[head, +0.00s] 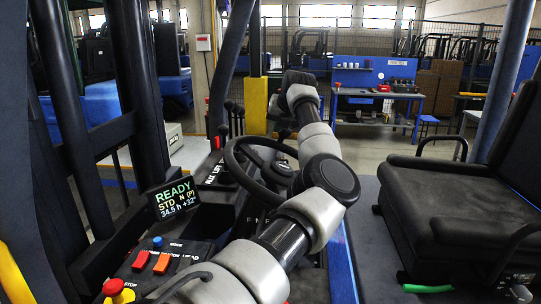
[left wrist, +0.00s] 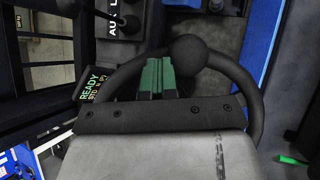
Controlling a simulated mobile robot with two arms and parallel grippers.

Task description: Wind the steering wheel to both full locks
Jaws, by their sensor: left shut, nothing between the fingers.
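The black steering wheel (head: 238,174) is tilted in front of the seat, partly hidden by my left arm in the head view. The left wrist view shows its rim (left wrist: 252,86) and a round black knob (left wrist: 188,52) on the far side. My left gripper (left wrist: 155,80) has green fingers, shut and empty, over the wheel just left of the knob. I cannot tell whether they touch the rim or knob. In the head view the fingers are hidden. A small display (head: 174,198) left of the wheel reads READY, STD N (P), 34.5 h and +32°. My right gripper is not in view.
A black seat (head: 455,180) stands at the right. A console (head: 150,262) with orange switches and a red stop button (head: 117,291) lies at lower left. Black levers (head: 232,118) rise beyond the wheel. Dark mast uprights (head: 140,85) stand at left.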

